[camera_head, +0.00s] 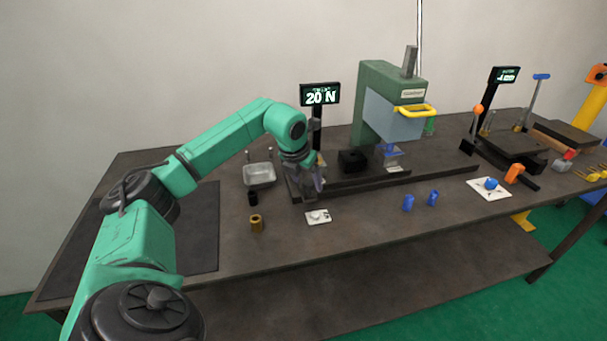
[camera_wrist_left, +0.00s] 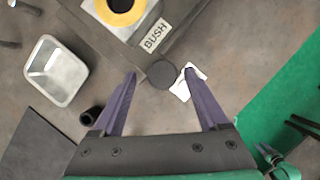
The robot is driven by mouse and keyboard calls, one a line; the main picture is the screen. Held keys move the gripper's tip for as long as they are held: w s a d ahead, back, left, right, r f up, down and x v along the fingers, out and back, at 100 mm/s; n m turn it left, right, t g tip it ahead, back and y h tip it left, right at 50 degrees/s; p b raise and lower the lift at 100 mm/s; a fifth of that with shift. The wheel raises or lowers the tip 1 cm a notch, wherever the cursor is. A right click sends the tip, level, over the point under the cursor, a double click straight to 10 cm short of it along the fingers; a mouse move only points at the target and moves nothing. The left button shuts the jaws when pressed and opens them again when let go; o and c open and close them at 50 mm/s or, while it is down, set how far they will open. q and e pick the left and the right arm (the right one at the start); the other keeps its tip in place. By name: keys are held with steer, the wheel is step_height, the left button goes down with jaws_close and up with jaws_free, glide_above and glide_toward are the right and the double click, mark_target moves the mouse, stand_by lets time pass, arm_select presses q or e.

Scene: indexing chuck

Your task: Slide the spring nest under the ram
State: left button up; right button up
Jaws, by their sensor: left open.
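The green press (camera_head: 375,95) stands at the back with a grey-blue front over a dark rail (camera_head: 420,178). A black block (camera_head: 352,160) sits on the rail left of the press front; I cannot tell whether it is the spring nest. A bluish clear piece (camera_head: 389,154) is below the press front. My left gripper (camera_head: 316,188) is open at the rail's left end. In the left wrist view, a round black knob (camera_wrist_left: 162,74) shows between the open fingertips, beside a plate marked BUSH (camera_wrist_left: 156,35) and a yellow ring (camera_wrist_left: 121,10). Contact cannot be told.
A metal tray (camera_head: 259,175), a black cup (camera_head: 252,198), a brass bushing (camera_head: 257,223) and a white card (camera_head: 318,217) are near the gripper. Two blue parts (camera_head: 408,203) stand in front of the rail. A 20 N display (camera_head: 320,95) stands behind.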

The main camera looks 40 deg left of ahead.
arm_select(q)
steer(key=a+v, duration=0.1)
steer(key=v, duration=1.3)
steer(key=shift+d, duration=0.3)
steer(key=shift+s+r, duration=0.1)
steer(key=shift+s, duration=0.05)
